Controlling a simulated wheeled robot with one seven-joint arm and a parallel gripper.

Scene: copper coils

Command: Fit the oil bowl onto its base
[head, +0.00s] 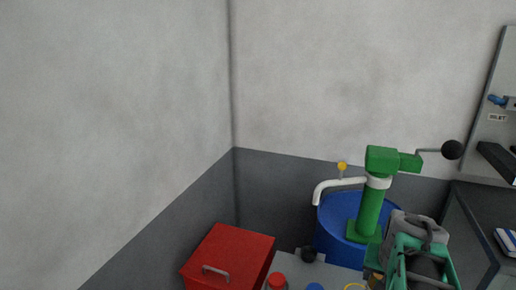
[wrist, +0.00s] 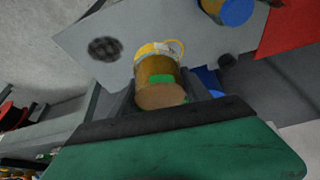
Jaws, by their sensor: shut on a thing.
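In the wrist view, an amber-brown cylinder (wrist: 157,72) with a tan near end and a green patch is held between my dark gripper fingers (wrist: 160,92). It looks like the oil bowl, and my gripper is shut on it. A yellow ring (wrist: 172,47) shows just beyond it over the grey surface; I cannot tell whether they touch. In the head view, the ring (head: 355,287) shows at the bottom edge. My green and grey gripper hangs at the lower right, its fingertips out of sight. I cannot tell which part is the base.
A grey bench top (head: 297,265) bears a red-capped item (head: 277,281), a blue-topped item (head: 315,287) and a black knob (head: 308,254). A red toolbox (head: 230,258) stands left. A blue drum (head: 335,235) with a green hand pump (head: 369,205) stands behind. Dark round mesh (wrist: 105,48) marks the surface.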

